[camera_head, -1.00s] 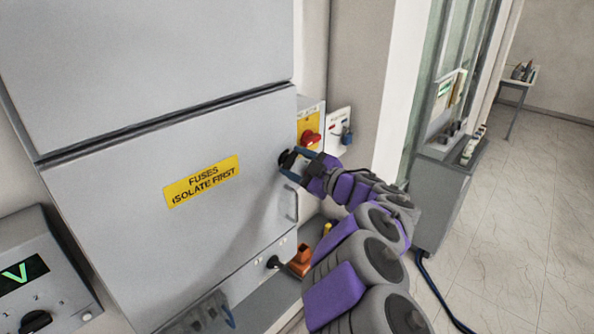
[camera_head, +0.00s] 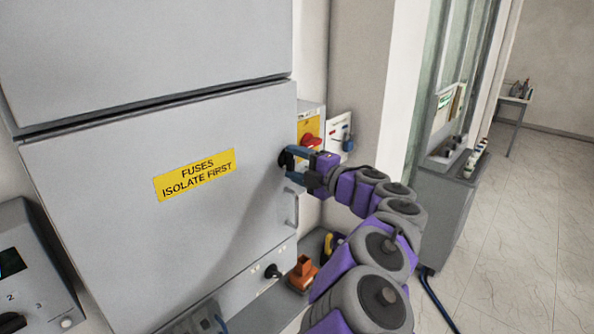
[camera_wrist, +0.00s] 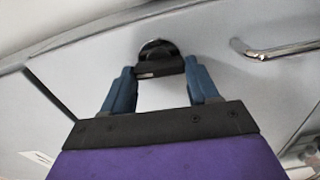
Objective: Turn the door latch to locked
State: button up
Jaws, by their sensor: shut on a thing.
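The black door latch (camera_head: 284,159) sits near the right edge of the grey cabinet door (camera_head: 110,150), to the right of the yellow "FUSES ISOLATE FIRST" label (camera_head: 194,175). My gripper (camera_head: 294,160) is at the latch with its blue fingers shut on it. In the wrist view the dark latch (camera_wrist: 158,60) lies between the two fingertips of my gripper (camera_wrist: 160,74). The fingers partly hide it in the head view. The door lies flush with the cabinet.
A door handle (camera_head: 291,208) is just below the latch; it also shows in the wrist view (camera_wrist: 278,50). A red rotary switch (camera_head: 309,140) on a yellow plate is to the right. An orange object (camera_head: 302,272) stands below. Open floor (camera_head: 530,220) lies at right.

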jog(key=shift+f+n+b, duration=0.2)
jog(key=shift+n+b, duration=0.1)
jog(key=shift+n, duration=0.2)
jog(key=o, duration=1.1)
jog(key=shift+a, duration=0.25)
jog(key=shift+c, duration=0.2)
jog(key=shift+r, duration=0.1)
jog(key=shift+s+d, duration=0.2)
jog(key=shift+d, duration=0.25)
jog(key=v, duration=1.6)
jog(key=shift+s, duration=0.2)
jog(key=shift+d, duration=0.1)
